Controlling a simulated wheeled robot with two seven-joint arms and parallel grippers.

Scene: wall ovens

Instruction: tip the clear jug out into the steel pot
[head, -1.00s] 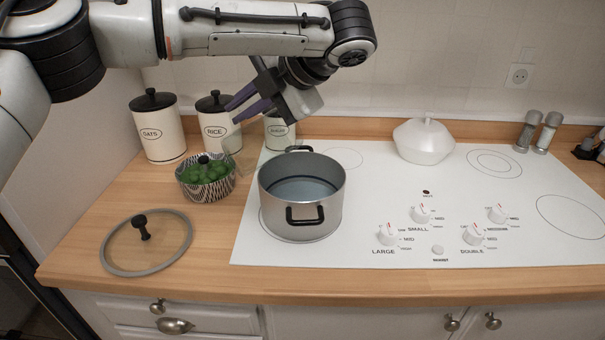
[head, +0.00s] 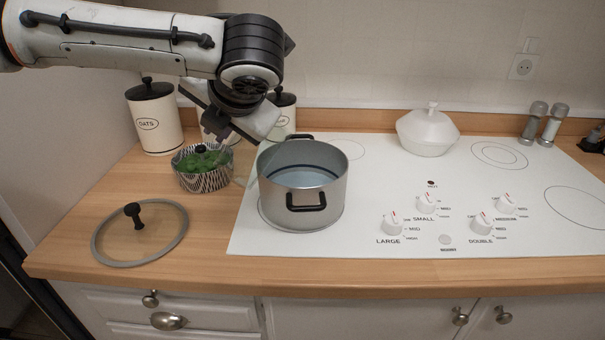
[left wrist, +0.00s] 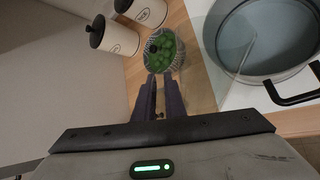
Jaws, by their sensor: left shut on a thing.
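The steel pot (head: 331,199) stands on the white cooktop's left side, open, with two black handles. It also shows at the upper right of the left wrist view (left wrist: 225,80). Its inside looks bluish grey. The clear jug (head: 244,172) is very faint, just left of the pot's rim. Its outline is hard to make out and its tilt and contents cannot be told. My left gripper (head: 216,122) is above and left of the pot, shut on the jug. Its two purple-grey fingers (left wrist: 160,88) show in the left wrist view. My right gripper is out of view.
A patterned bowl of green pieces (head: 203,181) stands left of the pot. A glass lid (head: 165,240) lies on the wooden counter. Canisters (head: 155,119) stand behind. A white lidded dish (head: 427,132) and shakers (head: 543,122) are at the back right. The cooktop's middle is clear.

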